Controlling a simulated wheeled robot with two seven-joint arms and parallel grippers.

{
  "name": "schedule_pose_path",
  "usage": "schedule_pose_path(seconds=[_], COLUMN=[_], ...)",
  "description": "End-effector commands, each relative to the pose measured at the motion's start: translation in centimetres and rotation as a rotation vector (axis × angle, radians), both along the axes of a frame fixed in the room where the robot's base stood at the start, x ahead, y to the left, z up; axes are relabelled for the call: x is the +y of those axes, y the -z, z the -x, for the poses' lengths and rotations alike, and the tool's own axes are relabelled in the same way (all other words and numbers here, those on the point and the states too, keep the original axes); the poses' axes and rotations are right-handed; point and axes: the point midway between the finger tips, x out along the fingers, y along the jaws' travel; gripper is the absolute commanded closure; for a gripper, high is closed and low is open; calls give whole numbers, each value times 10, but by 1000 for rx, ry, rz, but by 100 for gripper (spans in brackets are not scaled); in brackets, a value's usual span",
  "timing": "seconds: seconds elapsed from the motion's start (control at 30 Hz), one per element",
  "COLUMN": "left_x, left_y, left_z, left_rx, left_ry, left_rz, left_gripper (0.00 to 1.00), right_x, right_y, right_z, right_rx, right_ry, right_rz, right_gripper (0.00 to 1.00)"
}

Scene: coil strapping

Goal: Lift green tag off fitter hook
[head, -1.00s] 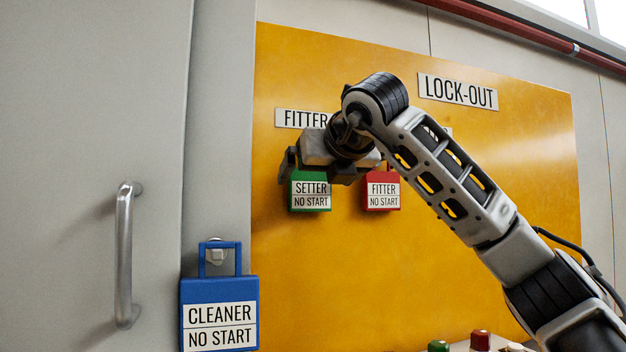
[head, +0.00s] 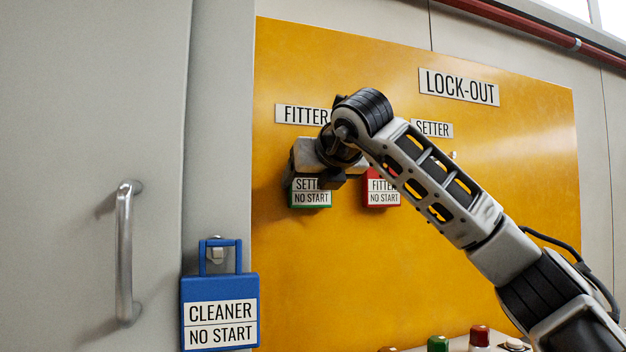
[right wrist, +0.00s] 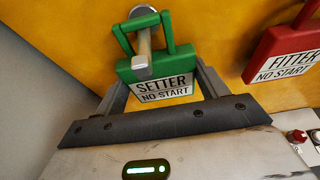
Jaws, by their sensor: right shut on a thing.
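The green tag (head: 310,206), lettered SETTER NO START, hangs under the FITTER sign (head: 300,115) on the yellow board. In the right wrist view the green tag (right wrist: 182,64) has its loop around a metal hook (right wrist: 143,52). My right gripper (head: 311,183) is in front of the green tag and covers its top and the hook in the head view. In the right wrist view my right gripper (right wrist: 158,84) has one finger at each side of the tag's body, shut on it. My left gripper is not in view.
A red tag (head: 382,198), lettered FITTER NO START, hangs close to the right of the green one. A blue CLEANER tag (head: 219,300) hangs at lower left beside a door handle (head: 125,255). Push buttons (head: 479,339) stand at the bottom. The lower board is clear.

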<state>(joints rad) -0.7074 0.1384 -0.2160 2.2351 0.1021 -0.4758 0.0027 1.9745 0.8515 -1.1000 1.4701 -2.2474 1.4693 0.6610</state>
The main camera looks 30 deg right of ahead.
Motion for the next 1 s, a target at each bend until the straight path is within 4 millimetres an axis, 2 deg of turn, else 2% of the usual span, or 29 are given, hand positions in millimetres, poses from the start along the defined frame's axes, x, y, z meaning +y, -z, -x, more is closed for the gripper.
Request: schedule_pose_path(seconds=[0.57,1.0], left_x=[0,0], left_y=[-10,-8], left_z=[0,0], left_rx=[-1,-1], left_ry=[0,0], left_rz=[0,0], left_gripper=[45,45], right_x=[0,1], right_y=[-12,-12], right_z=[0,3], right_rx=[0,-1], right_ry=[0,0], right_rz=[0,0], right_gripper=[64,64])
